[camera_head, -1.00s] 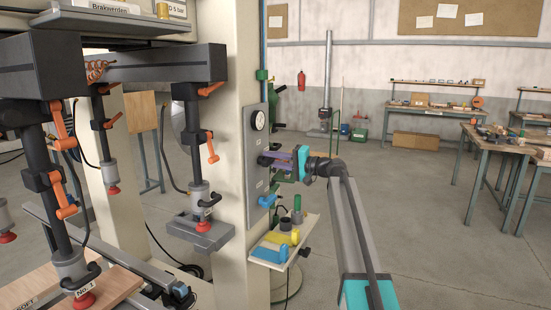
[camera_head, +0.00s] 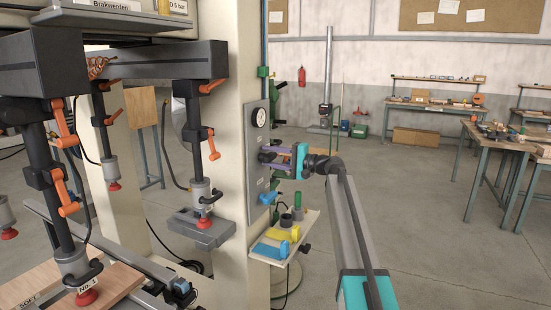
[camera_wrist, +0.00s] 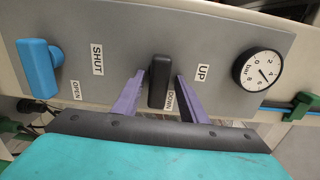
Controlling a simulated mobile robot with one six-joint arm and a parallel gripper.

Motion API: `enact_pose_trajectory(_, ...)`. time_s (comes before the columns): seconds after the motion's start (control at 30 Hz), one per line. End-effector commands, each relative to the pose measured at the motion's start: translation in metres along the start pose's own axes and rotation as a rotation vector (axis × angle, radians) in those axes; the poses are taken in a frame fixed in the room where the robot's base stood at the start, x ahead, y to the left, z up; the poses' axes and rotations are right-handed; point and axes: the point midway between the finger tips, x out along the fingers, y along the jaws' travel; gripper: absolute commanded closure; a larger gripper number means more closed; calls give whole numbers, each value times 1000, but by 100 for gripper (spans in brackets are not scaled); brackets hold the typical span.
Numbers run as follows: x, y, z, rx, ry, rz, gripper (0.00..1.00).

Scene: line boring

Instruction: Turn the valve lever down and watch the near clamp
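The valve lever (camera_wrist: 159,80) is a black handle on a grey panel (camera_wrist: 118,50), beside the labels UP and DOWN. My gripper (camera_wrist: 161,75) has its two purple fingers on either side of the lever. Narrow gaps show between fingers and lever, so it looks open around it. In the head view my gripper (camera_head: 274,157) is at the panel, its fingers spread one above the other. The near clamp (camera_head: 73,262), marked No. 1, has a red foot (camera_head: 86,297) that appears to rest on a wooden board (camera_head: 40,288); contact is hard to judge.
A round pressure gauge (camera_wrist: 257,71) and a blue handle (camera_wrist: 39,68) labelled SHUT and OPEN flank the lever. A small shelf (camera_head: 308,227) with blue and yellow pieces is below the panel. Other clamps (camera_head: 203,193) hang left.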

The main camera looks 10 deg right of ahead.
Motion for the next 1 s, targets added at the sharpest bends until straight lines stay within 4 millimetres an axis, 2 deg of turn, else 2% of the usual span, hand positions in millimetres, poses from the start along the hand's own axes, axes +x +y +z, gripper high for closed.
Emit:
enact_pose_trajectory(0.47, -11, 3, -3, -3, 7, 4, 61)
enact_pose_trajectory(0.67, -32, 4, -3, -3, 8, 4, 61)
enact_pose_trajectory(1.0, -87, 4, -2, -3, 8, 3, 61)
